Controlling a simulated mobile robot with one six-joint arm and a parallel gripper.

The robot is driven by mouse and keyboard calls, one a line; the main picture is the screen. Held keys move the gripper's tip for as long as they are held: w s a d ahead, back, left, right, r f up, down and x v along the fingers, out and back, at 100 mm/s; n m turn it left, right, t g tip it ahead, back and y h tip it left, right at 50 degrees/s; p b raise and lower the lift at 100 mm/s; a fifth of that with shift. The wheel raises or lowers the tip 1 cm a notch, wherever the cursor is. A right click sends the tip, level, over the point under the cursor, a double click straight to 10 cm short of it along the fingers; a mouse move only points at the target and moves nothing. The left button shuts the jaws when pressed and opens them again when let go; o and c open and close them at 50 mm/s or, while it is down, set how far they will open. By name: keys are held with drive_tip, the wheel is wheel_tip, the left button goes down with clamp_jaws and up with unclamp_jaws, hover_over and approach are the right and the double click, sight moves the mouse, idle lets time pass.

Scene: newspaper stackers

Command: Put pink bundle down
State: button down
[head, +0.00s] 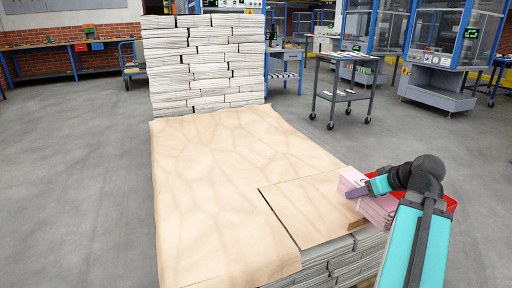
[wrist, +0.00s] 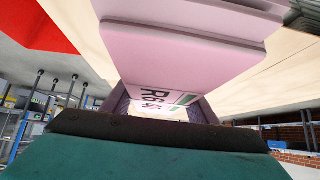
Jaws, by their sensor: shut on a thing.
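The pink bundle (head: 377,208) is at the right front corner of the paper-covered stack, in the head view. My gripper (head: 370,187) is shut on it from the right. In the wrist view the pink bundle (wrist: 185,55) fills the upper middle, with dark printed letters on its label, and the gripper's fingers (wrist: 155,105) reach to it. The brown paper sheet (head: 205,180) covers the top of the stack of grey newspaper bundles (head: 318,268). I cannot tell whether the pink bundle touches the paper or hangs just above it.
A tall pile of newspaper bundles (head: 205,65) stands at the back of the stack. A red thing (head: 446,203) shows behind my arm at the right. A grey cart (head: 343,95) stands farther back. Most of the brown paper is bare, and the floor at left is clear.

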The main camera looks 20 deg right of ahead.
drive_tip(key=shift+w+a+r, duration=0.1)
drive_tip(key=w+a+r+n+y, duration=0.15)
drive_tip(key=w+a, duration=0.45)
drive_tip(key=a, duration=0.7)
drive_tip(key=w+a+r+n+g+y, duration=0.15)
drive_tip(key=w+a, duration=0.55)
drive_tip(key=a, duration=0.7)
drive_tip(key=w+a+r+n+t+y, duration=0.15)
drive_tip(key=w+a, duration=0.45)
drive_tip(key=a, duration=0.7)
drive_tip(key=w+r+m+h+p, duration=0.2)
drive_tip(key=r+p, duration=1.1)
drive_tip(key=p, duration=0.6)
drive_tip(key=w+d+r+m+h+p, duration=0.1)
drive_tip(key=w+r+m+h+p, duration=0.1)
drive_tip(key=r+p, duration=1.1)
drive_tip(key=m+h+p, duration=0.1)
drive_tip(key=p, duration=0.5)
drive_tip(key=shift+w+d+p, duration=0.15)
drive_tip(key=shift+p, duration=0.25)
drive_tip(key=shift+r, duration=0.1)
